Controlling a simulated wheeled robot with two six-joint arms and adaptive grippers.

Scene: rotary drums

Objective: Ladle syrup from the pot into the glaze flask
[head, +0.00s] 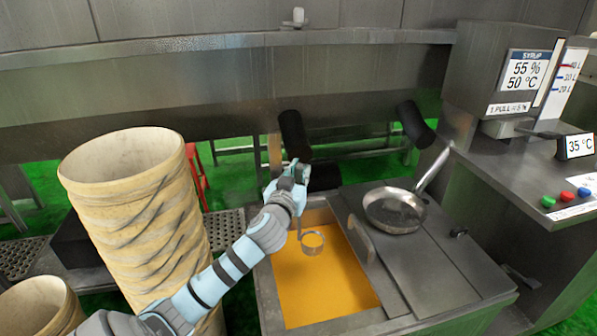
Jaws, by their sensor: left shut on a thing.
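The pot (272,304) is a square metal vat, its open left part filled with orange-yellow syrup (325,285). My left gripper (291,178) is above the back left edge of the vat opening, shut on the ladle. The ladle (313,243) hangs down from it, with its small round cup over the syrup. I cannot tell whether the cup touches the syrup or holds any. I cannot make out a glaze flask. My right gripper is not in view.
A steel pan (395,210) sits on the vat's metal cover (425,265), its handle toward the back right. Tall stacked tan cylinders (135,210) stand left of my arm. A syrup dispenser (500,75) and control panel with buttons are at right. Dark rollers (295,135) are behind.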

